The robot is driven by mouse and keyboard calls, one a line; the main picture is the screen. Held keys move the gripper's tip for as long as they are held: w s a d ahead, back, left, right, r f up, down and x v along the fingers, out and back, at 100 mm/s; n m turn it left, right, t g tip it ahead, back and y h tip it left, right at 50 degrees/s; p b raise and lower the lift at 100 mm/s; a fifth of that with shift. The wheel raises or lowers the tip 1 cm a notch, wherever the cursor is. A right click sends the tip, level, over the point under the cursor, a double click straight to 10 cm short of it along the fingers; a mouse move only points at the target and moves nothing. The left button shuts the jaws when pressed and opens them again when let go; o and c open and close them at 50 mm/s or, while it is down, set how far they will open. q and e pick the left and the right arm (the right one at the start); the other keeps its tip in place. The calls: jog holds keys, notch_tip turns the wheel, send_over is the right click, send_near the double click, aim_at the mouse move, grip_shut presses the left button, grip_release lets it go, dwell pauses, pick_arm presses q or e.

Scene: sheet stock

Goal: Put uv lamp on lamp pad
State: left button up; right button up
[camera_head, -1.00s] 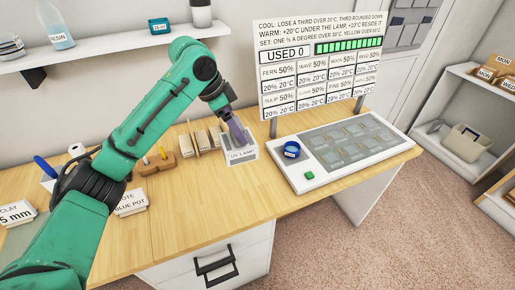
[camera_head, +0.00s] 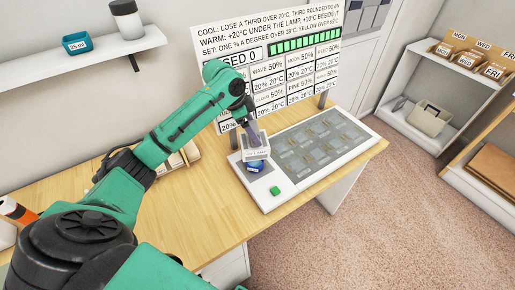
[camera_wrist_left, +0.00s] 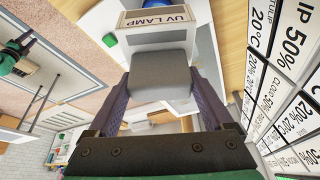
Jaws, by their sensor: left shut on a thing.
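The UV lamp (camera_head: 257,151) is a pale block with a printed label and a grey upper part. My left gripper (camera_head: 249,131) is shut on it from above. In the left wrist view the purple fingers flank the lamp's grey part, and the label on the lamp (camera_wrist_left: 155,18) reads UV LAMP. The lamp is over the left end of the white panel unit (camera_head: 279,187), just above a blue round piece (camera_head: 255,167) in the picture. I cannot tell whether lamp and unit touch. No part is readably marked as the lamp pad.
The unit has a grey cell plate (camera_head: 318,142) and a green button (camera_head: 275,190). A sign board (camera_head: 285,62) stands close behind the lamp. Wooden pieces (camera_head: 178,160) are to the left. The wooden table (camera_head: 200,215) is clear in front.

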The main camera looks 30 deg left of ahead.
aim_at(241, 141)
pick_arm(q)
notch_tip(241, 141, down, 9)
jog(key=shift+w+r+p, duration=0.1)
jog(key=shift+w+p, duration=0.05)
jog(key=shift+p, duration=0.5)
jog(key=shift+w+f, duration=0.1)
jog(key=shift+f, duration=0.4)
jog(key=o, duration=1.4)
jog(key=shift+r, duration=0.25)
jog(key=shift+a+r, duration=0.15)
jog(key=shift+r, duration=0.1)
jog(key=b+v, duration=0.2)
jog(key=v, duration=0.9)
jog(key=shift+r, duration=0.2)
pick_arm(e)
jog(key=shift+w+f, duration=0.1)
jog(key=shift+w, duration=0.35)
pick_arm(q)
jog(key=shift+f, duration=0.1)
